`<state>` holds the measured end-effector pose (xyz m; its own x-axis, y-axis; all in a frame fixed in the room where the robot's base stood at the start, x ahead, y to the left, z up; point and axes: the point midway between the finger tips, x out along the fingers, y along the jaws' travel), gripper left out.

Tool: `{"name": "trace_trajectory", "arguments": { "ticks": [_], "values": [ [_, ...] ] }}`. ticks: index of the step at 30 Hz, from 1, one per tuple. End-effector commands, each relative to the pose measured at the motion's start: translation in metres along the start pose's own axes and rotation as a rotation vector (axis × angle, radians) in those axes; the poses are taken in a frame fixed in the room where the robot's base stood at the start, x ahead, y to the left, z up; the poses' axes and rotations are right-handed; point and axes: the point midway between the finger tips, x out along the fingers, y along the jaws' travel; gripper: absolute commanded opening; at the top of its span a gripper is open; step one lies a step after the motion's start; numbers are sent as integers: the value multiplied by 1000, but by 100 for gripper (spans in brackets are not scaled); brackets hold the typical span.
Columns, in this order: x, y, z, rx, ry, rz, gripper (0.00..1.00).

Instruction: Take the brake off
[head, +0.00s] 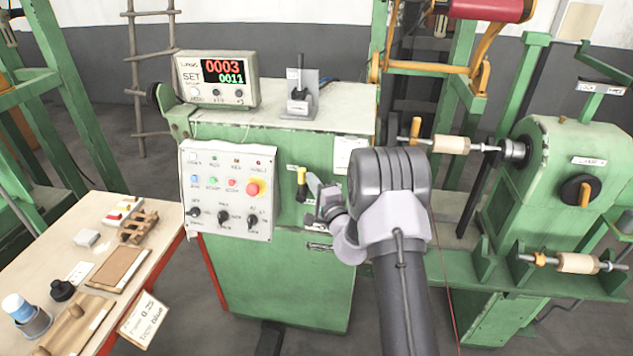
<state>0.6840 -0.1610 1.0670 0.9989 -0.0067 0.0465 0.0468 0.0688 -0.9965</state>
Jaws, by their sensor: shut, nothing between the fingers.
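A short lever with a yellow-and-black handle (301,178) stands upright on the front of the green machine (285,155), beside a small white label. I cannot read that label, so I cannot tell whether this lever is the brake. A second, black-handled lever (298,88) stands on a grey bracket on the machine's top. My gripper (318,203) is shut and empty, just right of the yellow lever and close to the machine's front. Whether it touches the lever cannot be told. My wrist and arm hide part of the machine's right side.
A control panel (228,190) with buttons, knobs and a red stop button is left of the lever. A counter box (217,80) sits on top. A wooden table (150,215) with tools stands left. Spindles and a green headstock (570,160) are right.

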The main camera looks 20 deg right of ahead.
Motion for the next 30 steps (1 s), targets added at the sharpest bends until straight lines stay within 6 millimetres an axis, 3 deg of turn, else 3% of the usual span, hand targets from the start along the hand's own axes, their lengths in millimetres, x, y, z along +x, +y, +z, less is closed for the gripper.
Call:
{"name": "trace_trajectory", "arguments": {
  "ticks": [24, 30],
  "values": [
    [4, -4, 6, 2, -3, -4, 0],
    [0, -4, -14, 2, -4, -6, 0]
  ]
}}
